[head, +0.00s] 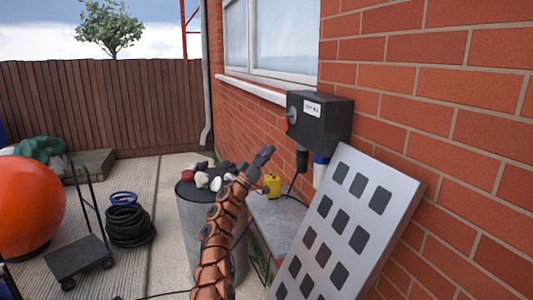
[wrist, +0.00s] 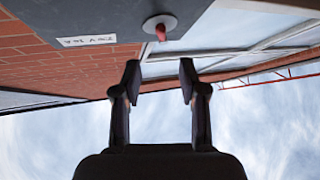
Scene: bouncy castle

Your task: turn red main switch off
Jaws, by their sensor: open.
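A dark grey switch box (head: 328,122) with a white label is fixed to the brick wall in the head view. In the wrist view, which looks upside down, the box face (wrist: 100,18) fills the upper part. The red main switch (wrist: 161,32) is a small red handle on a round light grey plate; in the head view it shows only as a small red bit (head: 287,124) on the box's left side. My gripper (head: 265,153) is below and left of the box, apart from it. In the wrist view its two fingers (wrist: 159,74) are spread with nothing between them.
A tilted silver panel with dark squares (head: 335,225) leans at the wall below the box. A yellow item (head: 272,184) sits on a grey ledge (head: 280,220). A grey barrel (head: 190,225) with items on top stands behind my arm. A window (head: 270,40) is above.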

